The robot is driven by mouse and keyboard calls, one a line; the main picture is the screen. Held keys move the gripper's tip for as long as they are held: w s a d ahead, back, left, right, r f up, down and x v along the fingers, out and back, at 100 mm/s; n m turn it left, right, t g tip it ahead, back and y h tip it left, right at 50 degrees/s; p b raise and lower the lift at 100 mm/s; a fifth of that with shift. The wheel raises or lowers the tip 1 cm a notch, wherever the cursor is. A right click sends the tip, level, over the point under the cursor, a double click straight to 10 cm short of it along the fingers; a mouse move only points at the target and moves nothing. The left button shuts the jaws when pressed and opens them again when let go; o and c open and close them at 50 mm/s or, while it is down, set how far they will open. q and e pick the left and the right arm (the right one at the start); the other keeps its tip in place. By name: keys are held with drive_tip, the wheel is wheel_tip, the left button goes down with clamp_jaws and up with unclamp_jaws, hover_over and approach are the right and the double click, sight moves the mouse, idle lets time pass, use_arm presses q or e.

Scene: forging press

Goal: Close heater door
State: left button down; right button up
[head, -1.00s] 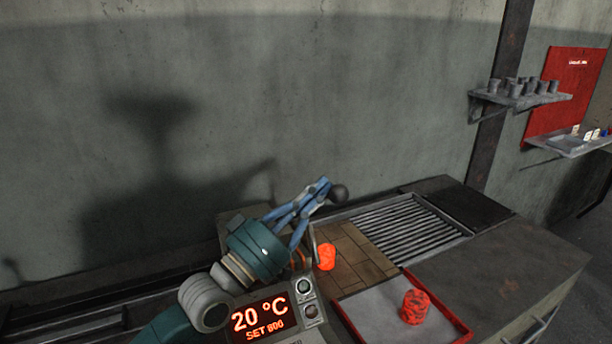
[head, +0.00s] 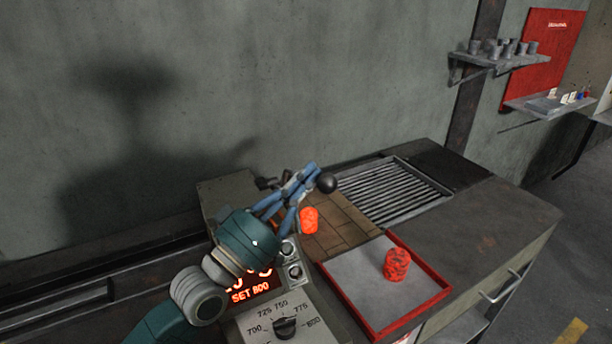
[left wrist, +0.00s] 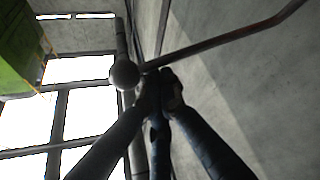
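The heater has a brick floor (head: 345,225) with a glowing orange billet (head: 309,220) on it. Its front panel reads SET 800 and carries a dial (head: 285,327). A dark round knob (head: 327,182) ends a handle rod, seen in the left wrist view as a ball (left wrist: 125,75) on a long bent rod (left wrist: 225,42). My left gripper (head: 304,178) is at this rod just beside the ball, its blue fingertips (left wrist: 160,92) closed together around it. The door panel itself is hard to make out behind my arm. My right gripper is not in view.
A slatted grate (head: 395,190) lies behind. A wall shelf (head: 485,62) with several grey cups is far right. The bench top (head: 495,215) is clear.

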use_arm(q)
wheel_tip(320, 180, up, 5)
drive_tip(key=w+p, duration=0.2)
drive_tip(key=p, duration=0.2)
drive_tip(key=w+f+b+v, duration=0.15)
drive_tip(key=b+v, duration=0.35)
drive_tip(key=v, duration=0.6)
wheel_tip(320, 180, up, 6)
drive_tip(key=s+m+g+h+p, duration=0.25)
drive_tip(key=m+g, duration=0.25)
drive_tip(key=m, duration=0.4)
drive_tip(key=p+x, duration=0.4)
drive_tip(key=x, duration=0.6)
drive_tip(key=f, duration=0.2)
drive_tip(key=s+f, duration=0.1)
drive_tip(key=f, duration=0.1)
drive_tip(key=shift+s+f, duration=0.1)
drive_tip(key=shift+s, duration=0.05)
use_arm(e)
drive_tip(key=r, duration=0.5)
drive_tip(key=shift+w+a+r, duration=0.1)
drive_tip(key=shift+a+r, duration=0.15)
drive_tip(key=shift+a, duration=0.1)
